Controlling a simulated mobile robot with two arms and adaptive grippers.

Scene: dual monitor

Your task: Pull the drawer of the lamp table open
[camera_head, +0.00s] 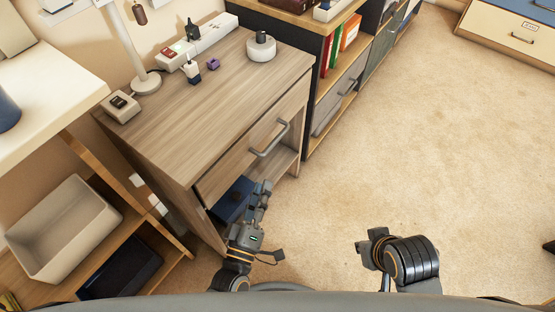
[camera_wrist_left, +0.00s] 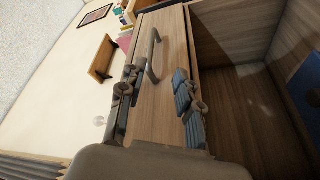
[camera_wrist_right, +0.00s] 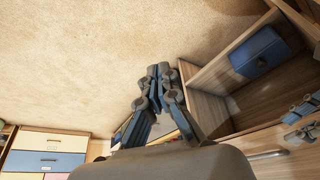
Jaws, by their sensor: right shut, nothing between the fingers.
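The lamp table (camera_head: 200,95) has a wood-grain top and a drawer front (camera_head: 238,160) with a grey bar handle (camera_head: 270,139). The drawer looks shut. My left gripper (camera_head: 262,195) is in front of the table, below and nearer than the handle. In the left wrist view my left gripper (camera_wrist_left: 157,98) is open, fingers spread, with the handle (camera_wrist_left: 153,57) ahead between them and apart from them. My right gripper (camera_head: 372,245) is over the carpet, right of the table. In the right wrist view its fingers (camera_wrist_right: 158,78) are together and empty.
An open compartment under the drawer holds a blue box (camera_head: 232,200). A lamp (camera_head: 147,82), a power strip (camera_head: 210,35) and a round white object (camera_head: 261,47) stand on the table. A shelf with a beige bin (camera_head: 65,230) is left. Carpet (camera_head: 430,130) is clear to the right.

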